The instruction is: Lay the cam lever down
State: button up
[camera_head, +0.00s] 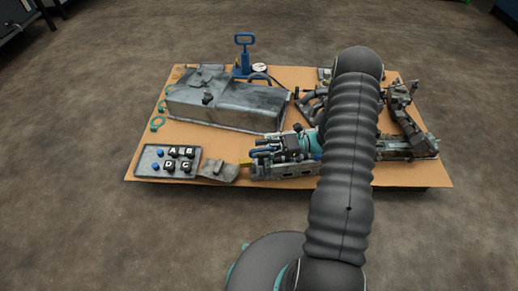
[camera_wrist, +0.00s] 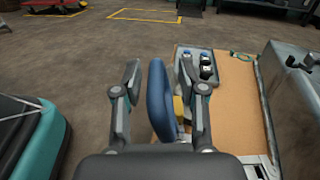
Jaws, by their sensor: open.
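A blue lever (camera_wrist: 160,102), which I take to be the cam lever, stands up between the fingers of my gripper (camera_wrist: 159,78) in the wrist view. The fingers are apart, one on each side of it. The lever is nearer the right finger; I cannot tell whether they touch. Its lower end is hidden behind my gripper. In the head view, blue bars (camera_head: 263,152) show on the metal assembly (camera_head: 285,172) at the board's front edge. My gripper is partly hidden by my arm there.
The brown board (camera_head: 220,143) carries a large grey metal cover (camera_head: 225,104), a tray of lettered blocks and blue pieces (camera_head: 140,170), a blue-handled pump (camera_head: 244,55) and green rings (camera_head: 157,123). Metal linkages (camera_head: 403,115) crowd the right side. Open floor surrounds the board.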

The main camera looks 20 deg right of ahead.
jog(key=shift+a, duration=0.15)
grip_shut()
jog(key=shift+a, duration=0.25)
jog(key=shift+d, duration=0.25)
